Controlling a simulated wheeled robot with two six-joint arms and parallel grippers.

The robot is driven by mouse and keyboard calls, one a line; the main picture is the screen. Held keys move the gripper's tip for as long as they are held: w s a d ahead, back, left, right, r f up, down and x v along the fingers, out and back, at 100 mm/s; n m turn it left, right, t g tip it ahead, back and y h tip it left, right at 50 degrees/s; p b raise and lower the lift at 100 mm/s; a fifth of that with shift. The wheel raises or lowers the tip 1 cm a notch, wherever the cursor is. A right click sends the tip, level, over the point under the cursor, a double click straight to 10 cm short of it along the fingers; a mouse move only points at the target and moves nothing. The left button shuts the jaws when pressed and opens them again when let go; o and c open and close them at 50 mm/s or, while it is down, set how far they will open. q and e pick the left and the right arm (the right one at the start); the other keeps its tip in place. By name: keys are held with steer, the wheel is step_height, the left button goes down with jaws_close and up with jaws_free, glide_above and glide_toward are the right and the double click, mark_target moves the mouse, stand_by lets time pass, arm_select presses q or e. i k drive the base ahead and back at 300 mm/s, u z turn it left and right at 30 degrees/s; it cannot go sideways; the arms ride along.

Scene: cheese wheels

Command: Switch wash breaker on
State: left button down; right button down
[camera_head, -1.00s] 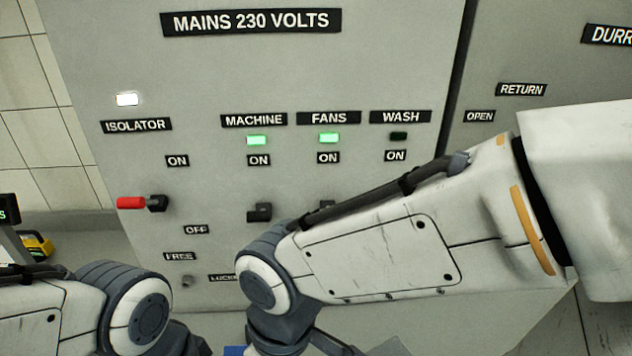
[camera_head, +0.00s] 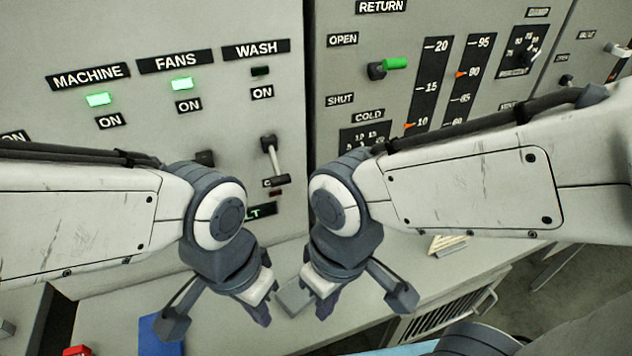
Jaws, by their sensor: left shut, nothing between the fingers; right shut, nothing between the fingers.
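The wash breaker (camera_head: 270,160) is on the grey mains panel in the head view, below the WASH label (camera_head: 256,50). Its metal lever slants down from a dark mount to a black grip at its lower end. The wash lamp (camera_head: 260,71) is dark. My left gripper (camera_head: 262,312) is shut and empty, hanging over the counter below and slightly left of the breaker. My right gripper (camera_head: 326,305) is shut and empty, below and to the right of it. Neither touches the lever.
The machine lamp (camera_head: 98,100) and fans lamp (camera_head: 181,84) glow green. The fans breaker (camera_head: 205,158) shows above my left wrist; the machine breaker is hidden by my arm. A green-handled lever (camera_head: 394,63) sits on the right panel. The counter (camera_head: 110,325) lies below my grippers.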

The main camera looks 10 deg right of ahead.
mark_target(276, 167)
steer(key=z, duration=0.85)
steer(key=k, duration=0.6)
steer(key=u, duration=0.7)
